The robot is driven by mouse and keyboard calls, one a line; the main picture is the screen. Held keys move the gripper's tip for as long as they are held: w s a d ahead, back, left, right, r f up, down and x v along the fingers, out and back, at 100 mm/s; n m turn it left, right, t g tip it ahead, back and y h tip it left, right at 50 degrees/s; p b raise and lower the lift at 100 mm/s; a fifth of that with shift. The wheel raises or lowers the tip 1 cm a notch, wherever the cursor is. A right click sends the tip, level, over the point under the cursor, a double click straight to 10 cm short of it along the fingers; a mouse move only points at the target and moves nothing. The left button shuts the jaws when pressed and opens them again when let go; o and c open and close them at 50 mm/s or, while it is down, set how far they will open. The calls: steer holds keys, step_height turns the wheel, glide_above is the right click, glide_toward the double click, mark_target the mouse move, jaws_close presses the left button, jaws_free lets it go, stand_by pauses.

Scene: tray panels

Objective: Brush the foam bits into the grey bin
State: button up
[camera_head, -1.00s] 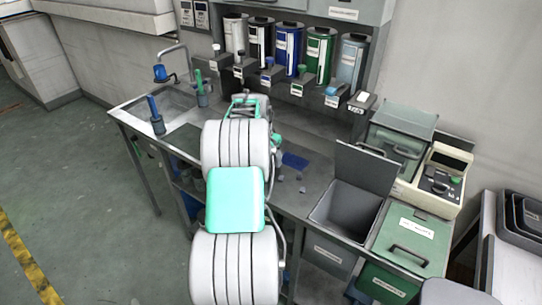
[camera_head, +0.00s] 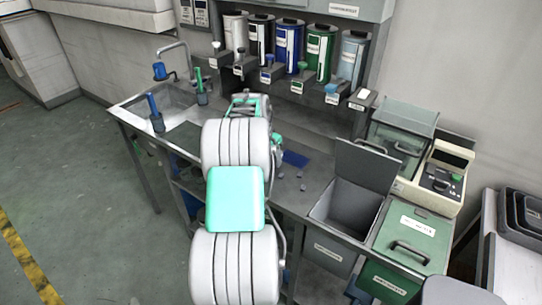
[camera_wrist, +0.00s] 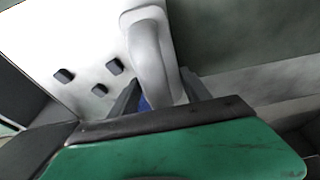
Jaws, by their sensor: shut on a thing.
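In the wrist view my gripper (camera_wrist: 160,80) is shut on a pale curved handle (camera_wrist: 149,45), which looks like the brush's. A little blue shows between the fingers; I cannot tell what it is. Several dark foam bits, such as this one (camera_wrist: 113,66), lie on the pale worktop beside the handle, apart from it. In the head view small foam bits (camera_head: 302,186) lie on the counter right of my arm, near a flat blue thing (camera_head: 295,159).
A green lidded bin (camera_head: 405,245) adjoins the grey bin on the right. A scale-like device (camera_head: 443,178) and a clear-fronted box (camera_head: 402,132) stand behind. A sink (camera_head: 178,101) is at the left. Several dispensers line the back. A thin counter strip is free before the grey bin.

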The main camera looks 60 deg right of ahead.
steer(key=shift+s+a+b, duration=0.5)
steer(key=shift+s+a, duration=0.05)
steer(key=shift+s, duration=3)
steer(key=shift+s+a+b, duration=0.55)
steer(key=shift+s, duration=2.95)
steer(key=shift+s+a+b, duration=0.5)
steer(key=shift+s+a, duration=0.05)
steer(key=shift+s, duration=3)
steer(key=shift+r, duration=0.15)
